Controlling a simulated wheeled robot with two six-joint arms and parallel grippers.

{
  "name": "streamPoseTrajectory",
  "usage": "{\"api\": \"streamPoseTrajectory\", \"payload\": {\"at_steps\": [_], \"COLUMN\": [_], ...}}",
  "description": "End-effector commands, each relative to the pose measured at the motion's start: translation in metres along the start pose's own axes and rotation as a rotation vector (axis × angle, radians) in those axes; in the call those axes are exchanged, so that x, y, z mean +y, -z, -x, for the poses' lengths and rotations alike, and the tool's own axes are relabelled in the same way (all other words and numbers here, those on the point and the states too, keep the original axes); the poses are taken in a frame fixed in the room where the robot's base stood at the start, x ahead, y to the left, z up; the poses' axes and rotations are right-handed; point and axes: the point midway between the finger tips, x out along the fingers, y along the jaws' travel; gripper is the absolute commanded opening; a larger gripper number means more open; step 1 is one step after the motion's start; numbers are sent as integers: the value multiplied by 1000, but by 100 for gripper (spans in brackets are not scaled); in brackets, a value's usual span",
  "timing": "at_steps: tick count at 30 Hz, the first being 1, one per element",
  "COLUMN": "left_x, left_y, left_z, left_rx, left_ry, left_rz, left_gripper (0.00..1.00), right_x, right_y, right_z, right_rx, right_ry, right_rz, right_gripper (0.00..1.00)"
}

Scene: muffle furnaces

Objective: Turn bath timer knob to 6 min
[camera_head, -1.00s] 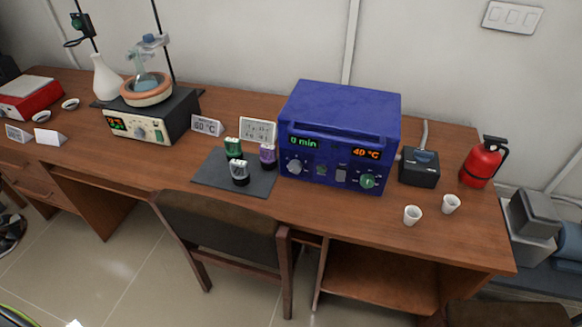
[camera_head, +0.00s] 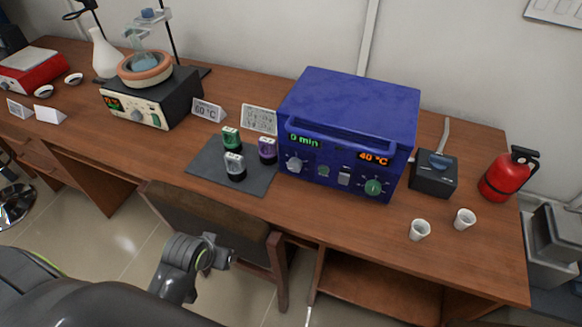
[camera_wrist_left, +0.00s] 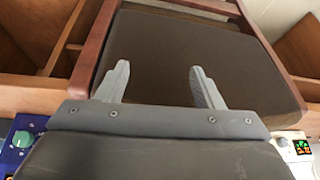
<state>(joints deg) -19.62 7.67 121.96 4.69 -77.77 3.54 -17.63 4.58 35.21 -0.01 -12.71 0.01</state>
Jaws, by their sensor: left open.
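The blue bath (camera_head: 345,130) stands on the wooden desk, right of the middle in the head view. Its left display (camera_head: 304,141) reads "0 min" and its right display (camera_head: 373,159) reads "40 °C". A grey-white knob (camera_head: 296,164) sits under the minute display, and a green knob (camera_head: 374,187) sits under the temperature display. My left gripper (camera_wrist_left: 158,85) is open and empty in the left wrist view, over the dark chair seat. In the head view my left arm is low in front of the chair, well short of the bath. My right gripper is not in view.
A chair (camera_head: 205,215) stands against the desk front. Several capped vials stand on a dark mat (camera_head: 207,164) left of the bath. Two white cups (camera_head: 420,230), a black device (camera_head: 433,176) and a fire extinguisher (camera_head: 509,174) are at the right. A heating unit (camera_head: 150,98) stands further left.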

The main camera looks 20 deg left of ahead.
Motion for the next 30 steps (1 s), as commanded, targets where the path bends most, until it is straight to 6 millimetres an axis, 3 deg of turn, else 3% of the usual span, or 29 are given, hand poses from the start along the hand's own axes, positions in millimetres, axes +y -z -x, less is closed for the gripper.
{"api": "streamPoseTrajectory", "payload": {"at_steps": [4,15,18,24,30], "left_x": [14,55,63,70,76], "left_y": [49,179,204,224,230], "left_z": [43,62,66,67,46], "left_rx": [96,282,314,337,334], "left_ry": [-43,-198,-229,-254,-256], "left_rz": [-3,27,34,42,44], "left_gripper": [61,61,61,61,61], "right_x": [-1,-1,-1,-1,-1], "right_y": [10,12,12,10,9], "right_z": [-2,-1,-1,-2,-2], "right_rx": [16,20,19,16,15], "right_ry": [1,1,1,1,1], "right_rz": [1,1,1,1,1], "right_gripper": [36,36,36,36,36]}}
